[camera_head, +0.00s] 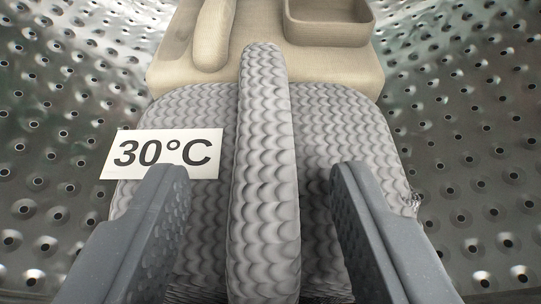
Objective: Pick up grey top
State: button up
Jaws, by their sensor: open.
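The grey top (325,130) is a textured, scale-patterned grey piece with a raised rounded ridge (265,150) running along its middle. A white label (165,153) reading "30°C" is at its left side. My gripper (258,188) is open, with one dark grey finger on each side of the ridge. Gaps show between the ridge and both fingers. The left fingertip overlaps the label's lower edge in the picture. The near end of the grey piece runs out of the bottom of the frame, partly hidden by the fingers.
A beige piece (262,72) lies just beyond the grey top, with a raised rounded bar (213,35) at left and a hollow open box shape (328,25) at right. Perforated shiny metal walls (470,130) curve around on both sides.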

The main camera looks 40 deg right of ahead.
grip_shut()
jog(key=shift+r, duration=0.1)
